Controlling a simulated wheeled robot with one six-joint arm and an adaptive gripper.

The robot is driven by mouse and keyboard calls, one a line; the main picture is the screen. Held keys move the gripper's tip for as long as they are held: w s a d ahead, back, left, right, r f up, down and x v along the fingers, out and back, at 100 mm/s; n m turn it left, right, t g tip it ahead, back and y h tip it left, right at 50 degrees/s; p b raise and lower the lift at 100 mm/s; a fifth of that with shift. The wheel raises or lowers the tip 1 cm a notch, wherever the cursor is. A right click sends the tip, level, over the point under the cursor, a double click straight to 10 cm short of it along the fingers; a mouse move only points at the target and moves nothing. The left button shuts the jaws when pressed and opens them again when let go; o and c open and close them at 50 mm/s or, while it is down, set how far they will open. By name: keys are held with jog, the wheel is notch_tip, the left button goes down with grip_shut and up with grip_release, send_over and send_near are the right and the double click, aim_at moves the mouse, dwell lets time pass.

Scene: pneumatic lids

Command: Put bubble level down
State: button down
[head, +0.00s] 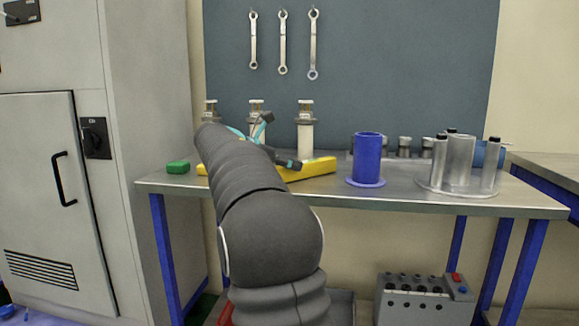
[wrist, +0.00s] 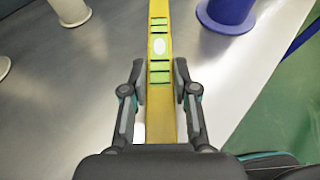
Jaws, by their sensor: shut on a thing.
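The bubble level is a long yellow bar (head: 318,169) lying low over the metal workbench (head: 420,192), near its middle. In the wrist view the level (wrist: 158,25) runs up the picture, with green vials and a white oval on its top. My gripper (wrist: 159,78) has one finger on each side of the bar and is shut on it. In the head view my arm hides part of the level's left half. I cannot tell whether the level touches the bench top or hangs just above it.
A blue flanged cylinder (head: 367,158) stands right of the level, and a metal cylinder assembly (head: 458,165) farther right. Cream cylinders (head: 305,135) stand behind it. A small green block (head: 178,167) lies at the left. The bench's front strip is clear.

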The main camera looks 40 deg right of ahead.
jog(key=shift+f, duration=0.1)
jog(key=c, duration=0.9)
grip_release()
jog(key=shift+r, duration=0.2)
jog(key=p+v, duration=0.1)
jog(key=v, duration=1.1)
jog(key=shift+s, duration=0.1)
